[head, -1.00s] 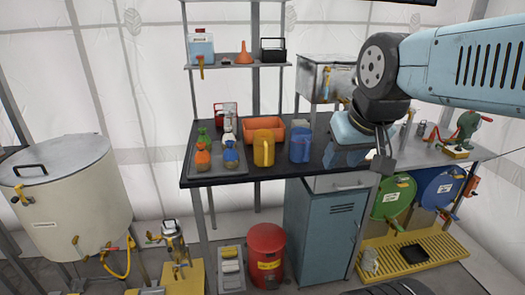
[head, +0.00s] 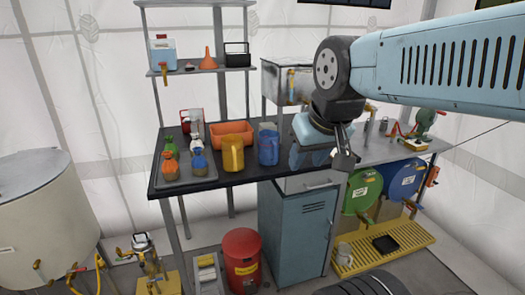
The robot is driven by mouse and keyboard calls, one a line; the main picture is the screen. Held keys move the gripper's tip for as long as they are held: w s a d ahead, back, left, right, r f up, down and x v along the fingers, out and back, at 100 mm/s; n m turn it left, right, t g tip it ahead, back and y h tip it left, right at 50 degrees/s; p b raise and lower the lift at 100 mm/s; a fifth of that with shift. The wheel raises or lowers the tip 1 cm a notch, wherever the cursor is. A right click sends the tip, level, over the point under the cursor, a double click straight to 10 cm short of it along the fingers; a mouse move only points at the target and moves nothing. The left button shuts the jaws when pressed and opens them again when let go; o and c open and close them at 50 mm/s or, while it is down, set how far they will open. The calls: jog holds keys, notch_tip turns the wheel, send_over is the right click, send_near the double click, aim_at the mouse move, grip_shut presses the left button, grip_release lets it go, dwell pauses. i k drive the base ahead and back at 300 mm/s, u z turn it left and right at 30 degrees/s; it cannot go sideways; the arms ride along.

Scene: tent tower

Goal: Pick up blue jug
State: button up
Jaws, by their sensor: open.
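The blue jug (head: 268,147) stands upright on the dark bench top (head: 215,183), just right of a yellow jug (head: 233,153). My gripper (head: 343,160) is to the right of the blue jug, over the right part of the bench. A clear gap lies between the gripper and the jug. The gripper is open and empty. Its fingers are small in this view and partly overlap each other.
An orange bin (head: 231,129) stands behind the jugs. A grey tray (head: 186,178) with several small bottles is at the bench's left. A shelf (head: 198,70) rises behind. A blue cabinet (head: 297,235) and a red can (head: 242,262) stand below.

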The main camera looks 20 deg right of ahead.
aim_at(268, 140)
jog(key=u, duration=1.15)
jog(key=i, duration=0.1)
jog(key=z, duration=2.8)
jog(key=k, duration=1.5)
jog(key=u, duration=0.45)
jog(key=i, duration=1)
jog(key=u, duration=0.05)
